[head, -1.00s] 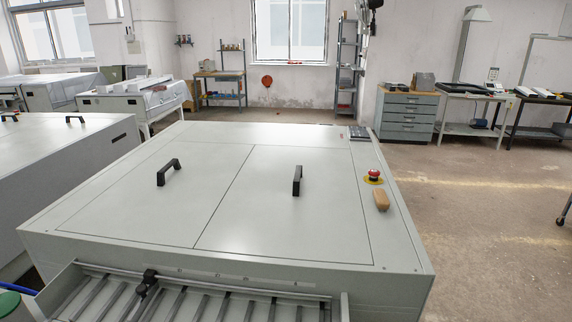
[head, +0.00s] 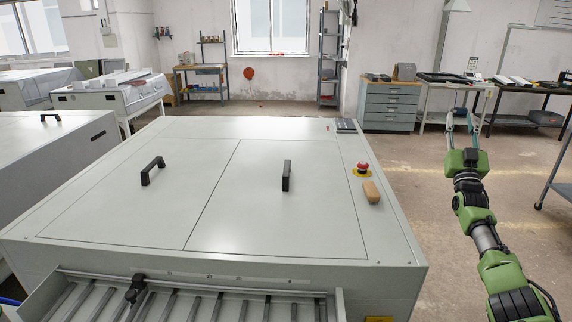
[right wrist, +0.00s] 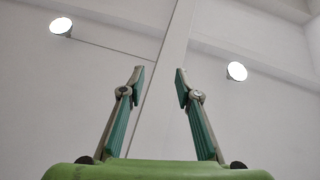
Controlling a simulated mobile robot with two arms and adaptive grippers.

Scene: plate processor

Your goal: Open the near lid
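The plate processor (head: 100,248) is a large pale grey machine in front of me. Its top has two flat lids side by side, both shut: a left lid (head: 120,210) with a black handle (head: 152,170) and a right lid (head: 290,220) with a black handle (head: 286,176). My right gripper (head: 462,118) points up, to the right of the machine and clear of both handles. In the right wrist view its two fingers (right wrist: 160,72) stand apart with nothing between them. My left gripper is not in view.
A red emergency button (head: 362,168) and a tan block (head: 371,192) sit on the machine's right margin. A slatted feed tray (head: 190,302) juts from its front edge. A grey drawer cabinet (head: 388,107) and tables stand behind. The floor on the right is largely free.

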